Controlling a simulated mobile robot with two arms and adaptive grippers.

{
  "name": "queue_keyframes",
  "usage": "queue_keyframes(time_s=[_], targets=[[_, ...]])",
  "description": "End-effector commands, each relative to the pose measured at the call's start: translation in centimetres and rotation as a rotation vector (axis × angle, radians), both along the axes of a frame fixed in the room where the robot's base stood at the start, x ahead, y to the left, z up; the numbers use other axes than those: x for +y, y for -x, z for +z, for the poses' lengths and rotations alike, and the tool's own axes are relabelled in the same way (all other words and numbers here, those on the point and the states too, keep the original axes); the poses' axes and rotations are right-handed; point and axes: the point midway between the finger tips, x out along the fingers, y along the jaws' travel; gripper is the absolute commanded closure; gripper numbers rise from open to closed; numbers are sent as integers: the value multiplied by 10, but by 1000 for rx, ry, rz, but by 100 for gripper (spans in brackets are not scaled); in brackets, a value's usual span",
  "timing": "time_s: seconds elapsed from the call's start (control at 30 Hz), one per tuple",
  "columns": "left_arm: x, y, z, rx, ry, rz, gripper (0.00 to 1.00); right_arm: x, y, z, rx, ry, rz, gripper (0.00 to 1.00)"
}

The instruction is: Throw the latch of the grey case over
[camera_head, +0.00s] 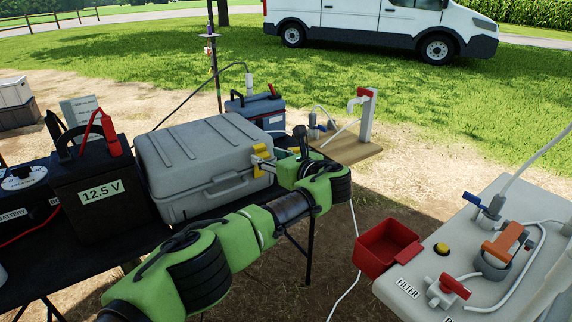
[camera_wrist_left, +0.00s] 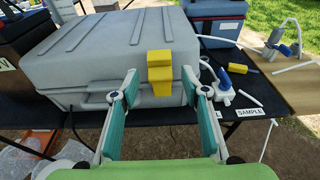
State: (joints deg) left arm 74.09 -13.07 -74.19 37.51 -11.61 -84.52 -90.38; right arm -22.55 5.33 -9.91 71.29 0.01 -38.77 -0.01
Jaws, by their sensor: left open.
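The grey case (camera_head: 205,155) lies closed on the dark table. A yellow latch (camera_head: 259,162) sits at the right end of its front face. In the left wrist view the latch (camera_wrist_left: 160,75) runs down from the lid edge across the seam of the case (camera_wrist_left: 95,55). My left gripper (camera_head: 270,163) is in front of that face. In the left wrist view its gripper (camera_wrist_left: 160,84) is open, with one teal finger on each side of the latch and nothing held. I cannot tell whether a finger touches the case. My right gripper is not in view.
A black battery (camera_head: 95,185) marked 12.5 V stands left of the case. A blue box (camera_head: 255,112) and a wooden board with a tap (camera_head: 367,112) are behind and to the right. A red bin (camera_head: 385,247) hangs by the grey bench (camera_head: 440,275).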

Motion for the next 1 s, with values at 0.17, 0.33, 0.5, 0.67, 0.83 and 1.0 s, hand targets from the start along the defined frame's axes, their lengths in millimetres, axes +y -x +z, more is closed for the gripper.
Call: queue_keyframes(time_s=[0.17,0.33,0.5,0.67,0.83,1.0], targets=[[-19,25,7,0,2,-3,58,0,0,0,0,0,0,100],[-37,49,14,0,1,-3,58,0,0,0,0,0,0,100],[-48,64,18,1,1,0,58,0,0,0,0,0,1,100],[-50,69,19,1,1,0,58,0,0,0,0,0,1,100],[-50,69,19,1,0,1,58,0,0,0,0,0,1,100],[-52,67,10,-2,31,-15,95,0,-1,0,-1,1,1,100]])
